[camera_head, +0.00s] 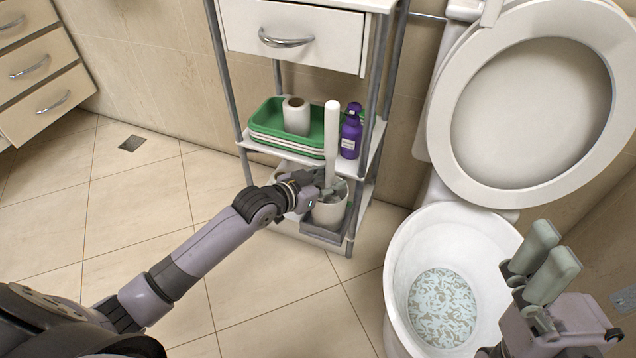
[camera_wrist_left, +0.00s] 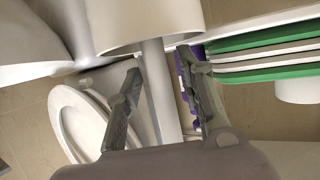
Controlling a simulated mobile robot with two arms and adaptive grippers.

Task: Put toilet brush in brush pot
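The toilet brush stands upright with its white handle (camera_head: 332,140) rising from the brush pot (camera_head: 330,212); its bristle end is hidden. The pot is a light cylinder low at the front of the shelf rack. My left gripper (camera_head: 328,188) is just above the pot's rim. In the left wrist view, the handle (camera_wrist_left: 160,95) passes between the two fingers of my left gripper (camera_wrist_left: 160,85), with gaps showing beside it, so the gripper looks open around it. The pot (camera_wrist_left: 145,22) fills the top of that view. My right gripper (camera_head: 545,255) is empty over the toilet's right side.
The shelf rack (camera_head: 245,148) holds green and white trays (camera_head: 262,128), a paper roll (camera_head: 296,115) and a purple bottle (camera_head: 350,135) close to the handle. The toilet (camera_head: 400,265) stands to the right, lid raised. Floor at left is clear.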

